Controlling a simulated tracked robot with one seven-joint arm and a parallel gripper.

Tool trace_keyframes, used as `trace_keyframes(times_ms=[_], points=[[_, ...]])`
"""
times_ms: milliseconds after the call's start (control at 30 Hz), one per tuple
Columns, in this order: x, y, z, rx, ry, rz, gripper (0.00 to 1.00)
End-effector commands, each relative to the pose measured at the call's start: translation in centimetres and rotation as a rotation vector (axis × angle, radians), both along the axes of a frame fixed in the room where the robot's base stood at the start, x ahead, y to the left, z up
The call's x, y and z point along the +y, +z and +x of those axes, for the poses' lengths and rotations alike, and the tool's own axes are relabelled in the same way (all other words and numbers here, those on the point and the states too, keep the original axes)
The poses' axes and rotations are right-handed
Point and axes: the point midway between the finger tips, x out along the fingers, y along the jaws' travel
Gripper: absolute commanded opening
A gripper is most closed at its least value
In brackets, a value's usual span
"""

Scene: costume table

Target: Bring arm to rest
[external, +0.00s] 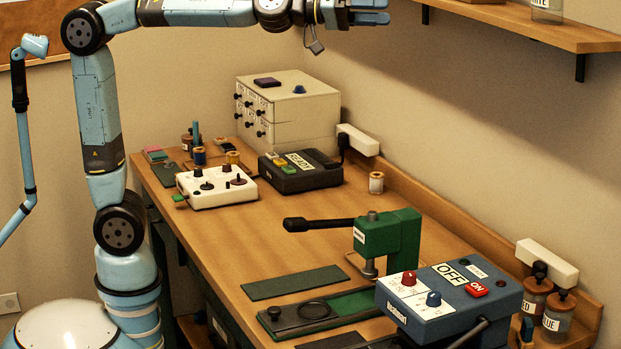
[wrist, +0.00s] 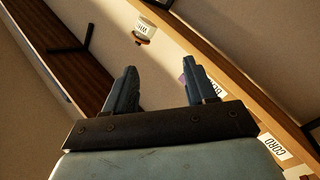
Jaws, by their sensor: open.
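My arm reaches up from its base at the left of the external view and stretches right along the top edge. My gripper (external: 372,11) is high above the back of the table, in front of the wall and left of the upper shelf. In the wrist view my gripper (wrist: 165,88) shows two dark fingers set well apart, with nothing between them. It is open and empty, touching nothing that I can see.
The wooden table (external: 225,262) carries a cream drawer box (external: 300,110), a white control box (external: 215,187), a black READY device (external: 300,172), a green press (external: 388,238) and a blue OFF/ON box (external: 450,298). The wall shelf (external: 530,24) is near my gripper.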

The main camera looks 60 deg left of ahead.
Motion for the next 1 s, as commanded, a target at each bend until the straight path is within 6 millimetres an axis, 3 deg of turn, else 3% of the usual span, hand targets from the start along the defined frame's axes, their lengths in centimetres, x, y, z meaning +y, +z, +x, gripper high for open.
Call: trace_keyframes(times_ms=[33, 367, 600, 800, 1000], points=[[2.4, -1.6, -0.7, 0.012, 0.011, 0.074, 0.56], [16.8, -14.5, -6.3, 0.215, 0.065, 0.499, 0.56], [26.5, -23.5, -12.7, 0.429, 0.105, 0.715, 0.56], [33.3, -30.5, -19.2, 0.626, 0.128, 0.845, 0.56], [37.0, -34.8, -24.0, 0.763, 0.134, 0.913, 0.56]])
